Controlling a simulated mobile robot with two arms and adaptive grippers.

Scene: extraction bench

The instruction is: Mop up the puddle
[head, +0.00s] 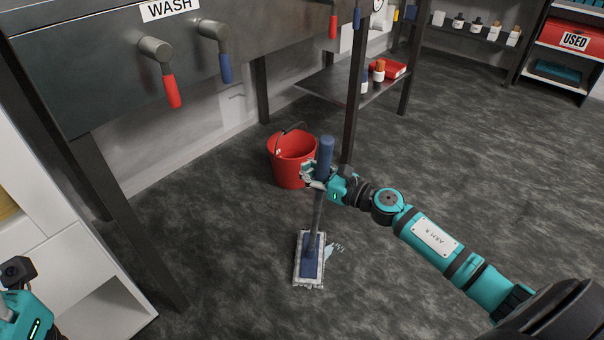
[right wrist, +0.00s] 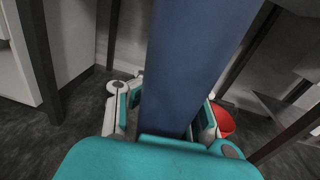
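A mop with a blue handle grip (head: 326,158) stands nearly upright on the floor. Its flat head (head: 310,257), blue with a pale fringed pad, lies on the dark floor. A small pale bluish puddle (head: 329,252) shows at the right edge of the mop head; how much lies under the head is hidden. My right gripper (head: 314,174) is closed around the handle; the handle (right wrist: 195,65) fills the middle of the right wrist view between the fingers. My left gripper is out of view; only part of my left arm shows at the lower left.
A red bucket (head: 291,160) stands on the floor behind the mop, near the leg of the dark bench (head: 90,60) marked WASH. A low shelf (head: 340,88) holds bottles and a red box. The floor at right is clear.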

